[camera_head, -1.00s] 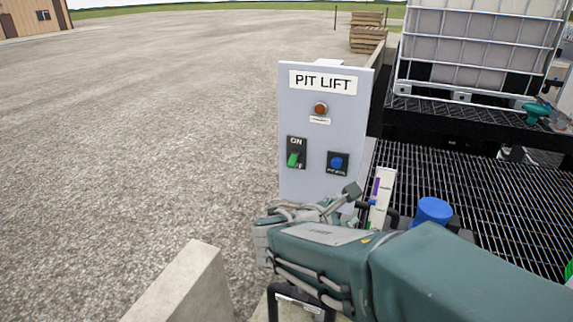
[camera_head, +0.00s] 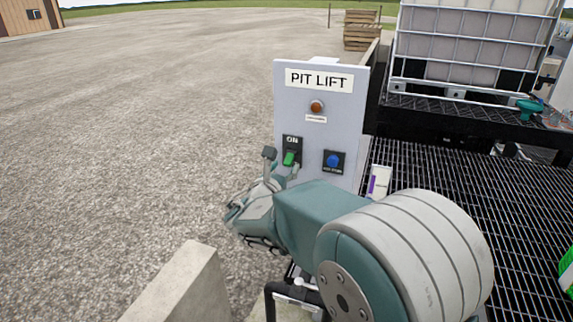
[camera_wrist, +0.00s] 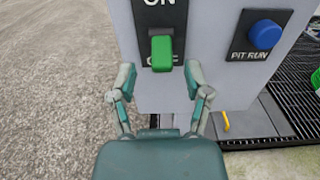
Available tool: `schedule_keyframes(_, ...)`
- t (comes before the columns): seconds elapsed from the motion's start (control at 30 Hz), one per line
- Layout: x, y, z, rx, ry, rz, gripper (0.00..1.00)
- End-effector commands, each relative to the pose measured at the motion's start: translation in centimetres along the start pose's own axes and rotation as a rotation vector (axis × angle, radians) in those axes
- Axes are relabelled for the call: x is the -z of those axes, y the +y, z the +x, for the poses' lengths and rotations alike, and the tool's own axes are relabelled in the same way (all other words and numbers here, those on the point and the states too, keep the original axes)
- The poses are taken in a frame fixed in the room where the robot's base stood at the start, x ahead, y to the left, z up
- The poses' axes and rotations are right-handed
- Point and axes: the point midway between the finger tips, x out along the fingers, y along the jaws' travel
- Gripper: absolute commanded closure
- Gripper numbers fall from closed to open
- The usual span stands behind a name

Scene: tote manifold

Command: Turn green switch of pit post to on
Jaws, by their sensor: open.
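The pit post (camera_head: 318,125) is a pale grey panel labelled PIT LIFT, standing upright in the head view. Its green switch (camera_head: 289,158) sits at the left on a black plate marked ON at the top. In the wrist view the green switch (camera_wrist: 161,53) points down, covering part of the OFF label. My gripper (camera_head: 282,162) is at the panel's lower left. In the wrist view my gripper (camera_wrist: 160,84) is open and empty, its two fingers spread on either side and just below the switch. Whether a finger touches the panel I cannot tell.
A blue PIT RUN button (camera_wrist: 265,34) is right of the switch. An orange-brown lamp (camera_head: 316,106) is above. A concrete block (camera_head: 185,285) stands at front left. Black grating (camera_head: 450,185) and a caged white tank (camera_head: 470,45) are to the right. Open gravel lies left.

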Motion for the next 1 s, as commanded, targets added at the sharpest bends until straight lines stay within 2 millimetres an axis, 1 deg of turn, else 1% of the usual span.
schedule_keyframes(0.03, 0.1, 0.0, 0.7, 0.002, 0.001, -0.001, 0.37)
schedule_keyframes(0.1, 0.0, 0.0, 1.3, 0.0, 0.0, 0.0, 0.37)
schedule_keyframes(0.2, 0.0, -0.1, 1.8, 0.0, 0.0, 0.0, 0.37)
schedule_keyframes(0.47, 0.0, -0.1, 1.9, 0.0, 0.0, 0.001, 0.37)
schedule_keyframes(0.5, 0.0, -0.1, 1.9, 0.0, 0.0, 0.001, 0.55)
schedule_keyframes(0.57, 0.0, -0.1, 1.9, 0.0, 0.0, 0.001, 0.82)
schedule_keyframes(0.6, 0.0, -0.1, 1.9, -0.001, 0.0, 0.0, 1.0)
schedule_keyframes(1.0, -0.1, 0.1, 1.8, -0.003, 0.019, 0.002, 1.0)
